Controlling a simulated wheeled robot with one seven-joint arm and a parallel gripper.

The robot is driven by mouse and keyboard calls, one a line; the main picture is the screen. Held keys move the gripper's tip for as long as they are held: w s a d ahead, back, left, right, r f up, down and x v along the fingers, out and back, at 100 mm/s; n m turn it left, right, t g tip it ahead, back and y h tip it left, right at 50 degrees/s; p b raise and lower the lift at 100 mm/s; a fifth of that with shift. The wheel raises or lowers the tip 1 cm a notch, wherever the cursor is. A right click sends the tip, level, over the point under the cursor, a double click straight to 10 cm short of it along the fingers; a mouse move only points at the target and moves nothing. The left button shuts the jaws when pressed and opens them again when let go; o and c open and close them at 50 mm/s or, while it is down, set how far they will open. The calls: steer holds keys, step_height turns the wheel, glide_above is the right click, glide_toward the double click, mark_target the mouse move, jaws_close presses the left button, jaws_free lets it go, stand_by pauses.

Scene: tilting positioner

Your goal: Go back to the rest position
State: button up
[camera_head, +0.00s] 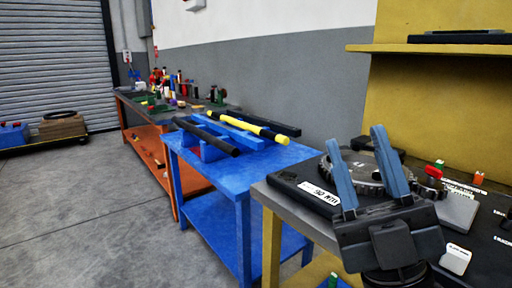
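My gripper (356,138) is in the lower right of the head view. Its two blue fingers stand wide apart with nothing between them, so it is open and empty. Behind and between the fingers is the tilting positioner, a dark base plate (307,190) with a white label and a toothed round disc (350,172) on top. The fingers hide part of the disc. I cannot tell whether the fingers touch the positioner or stand clear in front of it.
A blue table (245,175) to the left holds a yellow-and-black bar (250,126) and a black bar (207,136). Beyond it stands an orange workbench (147,150) with small items. A grey block (457,211) and a white piece (455,259) lie right of my gripper.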

steer(key=s+d+f+m+g+h+p, duration=0.1)
steer(key=s+d+f+m+h, duration=0.1)
steer(key=s+f+m+h, duration=0.55)
steer(key=s+d+f+m+g+h+p, duration=0.1)
steer(key=s+d+f+m+g+h, duration=0.1)
steer(key=s+f+m+h, duration=0.55)
steer(key=s+d+f+g, duration=0.2)
steer(key=s+f, duration=0.1)
steer(key=s, duration=0.2)
steer(key=s+d+f+g+p, duration=0.1)
steer(key=s+d+f+g, duration=0.1)
steer(key=s, duration=0.4)
steer(key=s+d+f+g+h+p, duration=0.1)
steer(key=s+d+f+g, duration=0.1)
steer(key=s+f+g, duration=0.1)
steer(key=shift+s+d+f+m, duration=0.25)
steer(key=shift+s+f+m, duration=0.15)
steer(key=shift+s+f, duration=0.65)
steer(key=shift+s+d+r, duration=0.1)
steer(key=shift+r, duration=0.15)
